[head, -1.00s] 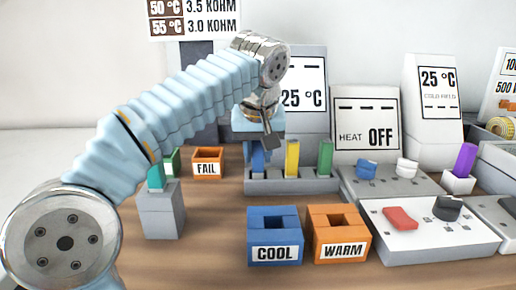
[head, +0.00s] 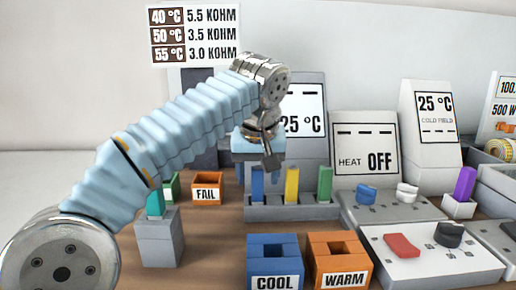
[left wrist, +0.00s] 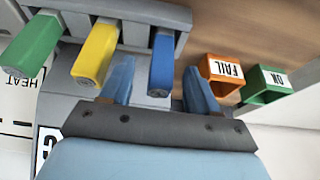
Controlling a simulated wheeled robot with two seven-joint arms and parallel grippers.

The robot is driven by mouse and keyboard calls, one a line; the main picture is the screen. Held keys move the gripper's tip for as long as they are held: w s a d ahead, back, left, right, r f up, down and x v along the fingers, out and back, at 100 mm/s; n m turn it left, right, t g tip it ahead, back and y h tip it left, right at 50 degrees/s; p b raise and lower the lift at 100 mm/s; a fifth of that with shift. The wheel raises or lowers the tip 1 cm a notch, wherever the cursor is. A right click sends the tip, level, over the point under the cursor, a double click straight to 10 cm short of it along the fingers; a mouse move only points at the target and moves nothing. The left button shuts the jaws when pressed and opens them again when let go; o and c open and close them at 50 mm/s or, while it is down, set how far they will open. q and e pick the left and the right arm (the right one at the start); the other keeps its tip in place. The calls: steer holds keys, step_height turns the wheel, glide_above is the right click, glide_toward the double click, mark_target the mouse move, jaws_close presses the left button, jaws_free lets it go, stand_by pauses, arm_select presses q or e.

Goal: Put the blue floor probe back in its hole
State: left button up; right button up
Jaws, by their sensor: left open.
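The blue floor probe (head: 257,184) stands upright in the left slot of a grey rack (head: 290,213), beside a yellow probe (head: 292,185) and a green probe (head: 325,184). In the left wrist view the blue probe (left wrist: 162,62) shows between the two spread fingers, with its foot in the rack. My left gripper (head: 268,162) is open and empty, above the blue probe's top. Its fingers look apart from the probe. My right gripper is out of view.
Blue COOL (head: 274,249) and orange WARM (head: 338,249) boxes stand in front of the rack. An orange FAIL box (head: 208,188) and a grey stand (head: 160,240) with a teal block are at left. Control panels (head: 430,250) fill the right. Bare table lies front left.

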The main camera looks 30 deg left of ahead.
arm_select(q)
steer(key=p+v, duration=0.2)
steer(key=v, duration=1)
steer(key=shift+r, duration=0.1)
